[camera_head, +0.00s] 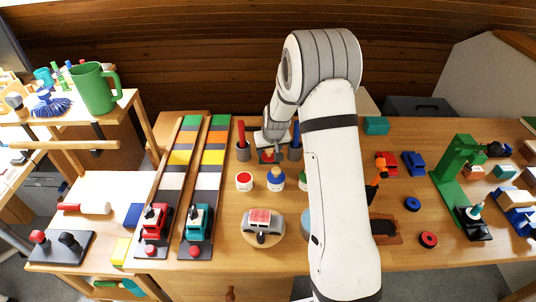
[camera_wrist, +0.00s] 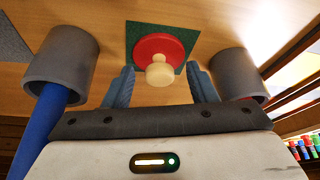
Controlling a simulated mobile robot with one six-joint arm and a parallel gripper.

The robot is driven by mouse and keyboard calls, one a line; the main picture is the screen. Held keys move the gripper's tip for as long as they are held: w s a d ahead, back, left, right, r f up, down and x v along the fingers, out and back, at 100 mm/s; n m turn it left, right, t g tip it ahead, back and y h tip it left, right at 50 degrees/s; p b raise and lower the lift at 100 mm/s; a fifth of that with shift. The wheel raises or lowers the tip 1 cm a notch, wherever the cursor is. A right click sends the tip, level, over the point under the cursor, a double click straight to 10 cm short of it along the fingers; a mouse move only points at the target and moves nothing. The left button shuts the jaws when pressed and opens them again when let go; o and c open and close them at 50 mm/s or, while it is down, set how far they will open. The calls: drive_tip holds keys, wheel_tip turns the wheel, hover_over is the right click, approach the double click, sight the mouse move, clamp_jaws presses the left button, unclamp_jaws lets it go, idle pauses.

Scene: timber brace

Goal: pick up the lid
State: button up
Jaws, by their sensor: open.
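The lid (camera_wrist: 150,48) is a red disc with a cream knob, lying on a dark green square (camera_wrist: 133,32) in the wrist view. In the head view a bit of red, likely the lid (camera_head: 267,156), shows under my wrist, mostly hidden. My gripper (camera_wrist: 160,68) is open, its two grey-blue fingers apart on either side of the knob in the picture. Nothing is held between them. I cannot tell how far the fingertips are above the lid.
Grey cups flank the lid closely: one with a red stick (camera_head: 243,153), one with a blue stick (camera_head: 295,153). Paint pots, red (camera_head: 244,181) and blue (camera_head: 276,179), stand in front. A toy car (camera_head: 262,225) sits nearer. My arm hides part of the table's middle.

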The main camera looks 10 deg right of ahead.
drive_tip(key=shift+c, duration=0.5)
drive_tip(key=c, duration=1)
drive_tip(key=shift+o, duration=0.2)
drive_tip(key=shift+r, duration=0.1)
